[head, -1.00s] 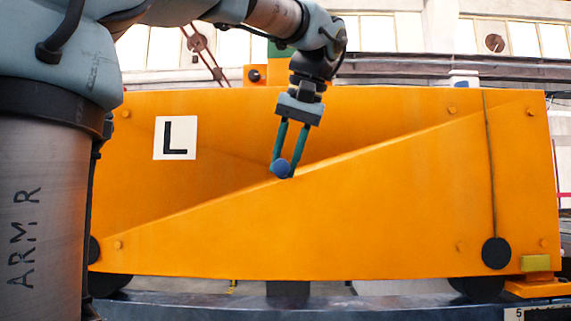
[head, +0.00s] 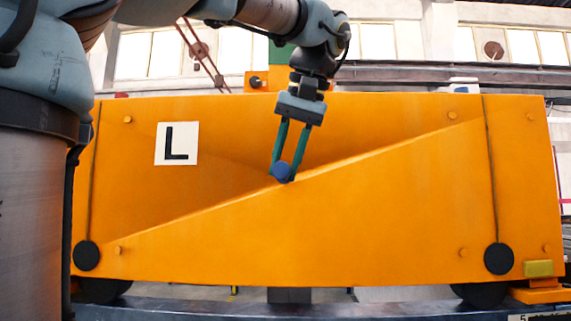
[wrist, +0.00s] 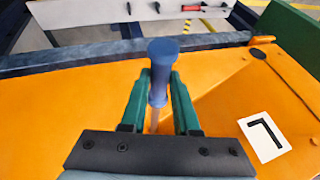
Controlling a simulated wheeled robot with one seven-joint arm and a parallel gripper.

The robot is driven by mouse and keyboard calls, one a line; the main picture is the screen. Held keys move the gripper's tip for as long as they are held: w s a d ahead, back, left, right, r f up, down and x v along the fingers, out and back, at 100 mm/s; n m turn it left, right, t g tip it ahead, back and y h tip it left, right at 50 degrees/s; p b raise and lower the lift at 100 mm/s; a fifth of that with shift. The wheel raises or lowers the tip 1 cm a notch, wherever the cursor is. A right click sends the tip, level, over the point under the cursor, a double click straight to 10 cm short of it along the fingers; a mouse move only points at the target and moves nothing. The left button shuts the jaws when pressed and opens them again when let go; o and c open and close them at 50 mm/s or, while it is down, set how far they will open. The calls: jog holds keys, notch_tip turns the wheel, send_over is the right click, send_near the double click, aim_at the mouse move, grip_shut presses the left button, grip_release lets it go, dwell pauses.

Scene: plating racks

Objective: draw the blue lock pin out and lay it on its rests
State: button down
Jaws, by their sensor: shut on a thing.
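The blue lock pin (head: 282,171) shows its round blue end between the tips of my gripper (head: 284,177), in front of the orange panel's sloping ridge. My gripper is shut on the handle. I cannot tell whether the shaft is still in a hole. I cannot make out the pin's rests in either view.
The wide orange panel (head: 350,235) fills the middle, with a white L sign (head: 177,143). Black discs on cords hang at its left (head: 86,256) and right (head: 498,258). A yellow block (head: 538,268) sits low at the right. A dark rail (head: 400,308) runs below.

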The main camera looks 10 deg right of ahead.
jog(key=c, duration=0.6)
grip_release()
jog(key=v, duration=1.1)
jog(key=shift+a+p, duration=0.1)
jog(key=shift+p, duration=0.3)
